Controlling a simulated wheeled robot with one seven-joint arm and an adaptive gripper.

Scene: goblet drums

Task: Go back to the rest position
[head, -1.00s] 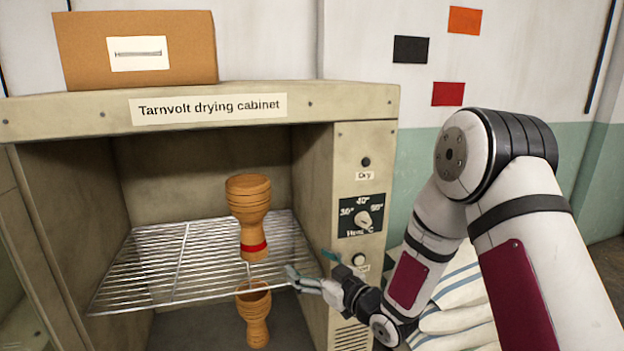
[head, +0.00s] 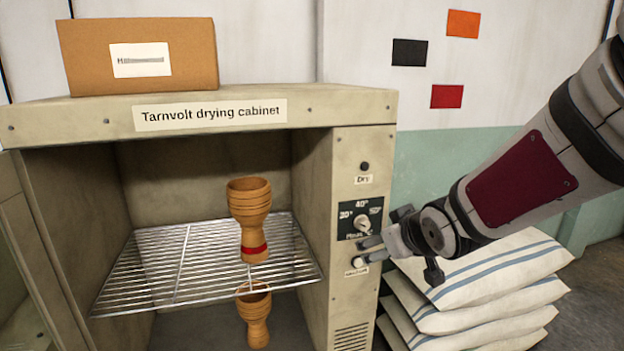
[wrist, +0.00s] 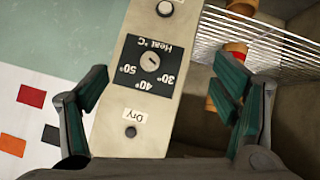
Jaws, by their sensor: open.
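My gripper (head: 372,250) is open and empty in front of the cabinet's control panel, near the lower knob and its label in the head view. In the wrist view my gripper (wrist: 165,95) has its two fingers wide apart, with the panel (wrist: 150,100) between them. A wooden goblet drum with a red band (head: 249,210) stands upright on the wire rack (head: 165,265). A second goblet drum (head: 255,315) stands below the rack on the cabinet floor, its top partly behind the wires. My gripper is to the right of both drums and apart from them.
The drying cabinet (head: 60,118) is open at the front, with a cardboard box (head: 190,55) on top. Striped sacks (head: 490,280) are stacked to the right of the cabinet, beneath my arm. The wall behind has coloured squares (head: 463,24).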

